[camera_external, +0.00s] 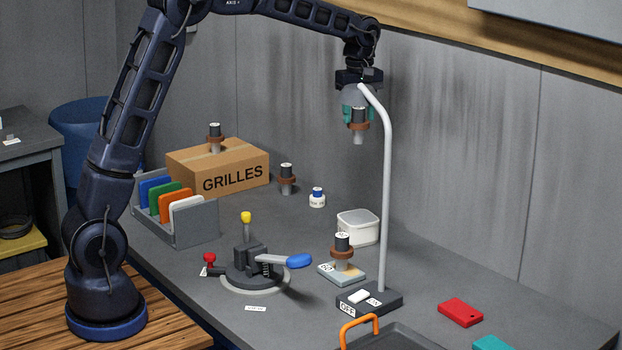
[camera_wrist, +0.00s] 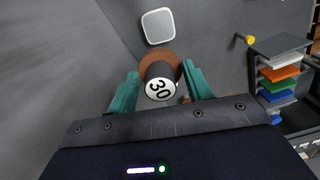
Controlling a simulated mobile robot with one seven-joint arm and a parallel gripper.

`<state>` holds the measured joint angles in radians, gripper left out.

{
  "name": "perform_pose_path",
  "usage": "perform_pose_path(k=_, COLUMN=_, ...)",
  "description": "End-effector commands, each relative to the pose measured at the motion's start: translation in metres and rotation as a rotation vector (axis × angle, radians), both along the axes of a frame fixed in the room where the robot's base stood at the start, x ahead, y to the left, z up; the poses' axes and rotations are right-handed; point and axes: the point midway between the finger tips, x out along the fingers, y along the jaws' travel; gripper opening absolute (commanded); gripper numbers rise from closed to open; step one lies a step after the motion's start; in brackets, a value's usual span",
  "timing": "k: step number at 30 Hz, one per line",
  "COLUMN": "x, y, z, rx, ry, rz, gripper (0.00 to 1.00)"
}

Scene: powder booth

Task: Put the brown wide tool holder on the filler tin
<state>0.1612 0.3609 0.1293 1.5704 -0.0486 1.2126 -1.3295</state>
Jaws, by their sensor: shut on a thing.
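My gripper (camera_external: 357,112) is shut on a brown-collared tool holder with a black top (camera_external: 358,122), held upright high above the table. In the wrist view, the holder (camera_wrist: 159,72) sits between my gripper's teal fingers (camera_wrist: 162,90), and its white end face reads 30. A pale, rounded square tin with a lid (camera_external: 358,227), which looks like the filler tin, stands on the table below and near the back wall. It also shows in the wrist view (camera_wrist: 159,26), beyond the holder and apart from it. Nothing is on its lid.
A bent grey pole (camera_external: 387,200) rises close to my gripper in the picture. Similar brown-collared holders stand on the GRILLES box (camera_external: 215,138), on the table (camera_external: 287,179) and on a small plate (camera_external: 342,252).

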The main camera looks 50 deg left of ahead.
Motion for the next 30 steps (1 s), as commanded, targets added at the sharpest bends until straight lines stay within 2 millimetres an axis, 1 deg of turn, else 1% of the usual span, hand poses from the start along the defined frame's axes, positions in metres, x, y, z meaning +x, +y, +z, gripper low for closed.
perform_pose_path(k=2, x=0.001, y=-0.006, z=-0.001, rx=0.0, ry=0.0, rz=0.0, gripper=0.15)
perform_pose_path(k=5, x=0.001, y=-0.008, z=-0.011, rx=0.001, ry=0.002, rz=0.002, gripper=0.15)
perform_pose_path(k=21, x=0.001, y=-0.007, z=-0.124, rx=0.0, ry=0.003, rz=0.002, gripper=0.15)
perform_pose_path(k=24, x=0.001, y=-0.007, z=-0.14, rx=0.0, ry=0.002, rz=0.002, gripper=0.15)
perform_pose_path(k=27, x=0.001, y=-0.007, z=-0.151, rx=0.001, ry=0.002, rz=0.002, gripper=0.15)
perform_pose_path(k=30, x=0.001, y=-0.007, z=-0.156, rx=0.0, ry=0.0, rz=0.002, gripper=0.15)
